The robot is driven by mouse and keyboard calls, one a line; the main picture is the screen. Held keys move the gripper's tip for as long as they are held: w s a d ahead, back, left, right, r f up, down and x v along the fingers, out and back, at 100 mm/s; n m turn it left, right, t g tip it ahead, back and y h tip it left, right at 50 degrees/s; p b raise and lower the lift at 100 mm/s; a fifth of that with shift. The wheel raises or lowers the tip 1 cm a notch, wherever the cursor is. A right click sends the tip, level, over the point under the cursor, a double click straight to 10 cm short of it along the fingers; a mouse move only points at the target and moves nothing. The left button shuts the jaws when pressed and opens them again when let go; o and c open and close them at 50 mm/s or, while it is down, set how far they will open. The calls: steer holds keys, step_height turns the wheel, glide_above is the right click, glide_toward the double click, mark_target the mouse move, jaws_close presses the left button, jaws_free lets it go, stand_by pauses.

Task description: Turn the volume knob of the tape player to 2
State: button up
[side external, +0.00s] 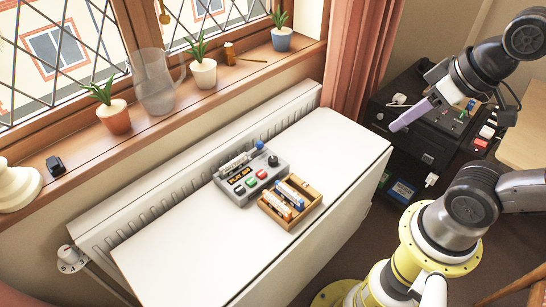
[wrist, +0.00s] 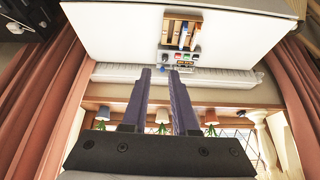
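The knobs' markings are too small to read. In the wrist view the tape player (wrist: 187,62) is small, beyond the fingertips. My gripper (side external: 396,127) is raised right of the table, well apart from the player. In the wrist view its two purple fingers (wrist: 161,72) stand apart with nothing between them.
A wooden box (side external: 268,207) of cassettes stands close in front of the player. The rest of the white table (side external: 180,245) is bare. Behind are a radiator and a sill with potted plants (side external: 203,74) and a glass jug (side external: 155,80). A dark cabinet (side external: 425,135) stands right.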

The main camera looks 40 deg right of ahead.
steer(key=o, duration=0.5)
steer(key=w+r, duration=0.1)
steer(key=w+r+m, duration=0.1)
steer(key=r, duration=0.1)
steer(key=shift+w+m+t, duration=0.25)
steer(key=shift+m+t, duration=0.05)
steer(key=shift+c, duration=0.2)
steer(key=shift+o, duration=0.5)
steer(key=w+r+m, duration=0.1)
steer(key=w+r, duration=0.1)
steer(key=w, duration=0.4)
steer(key=shift+w+r+m, duration=0.15)
steer(key=shift+r+m, duration=0.05)
steer(key=shift+m, duration=0.1)
steer(key=m+g, duration=0.3)
steer(key=g, duration=0.3)
glide_above(273, 159)
step_height(273, 159, down, 22)
step_height(273, 159, down, 14)
steer(key=shift+f, duration=0.1)
steer(key=shift+c, duration=0.2)
jaws_close()
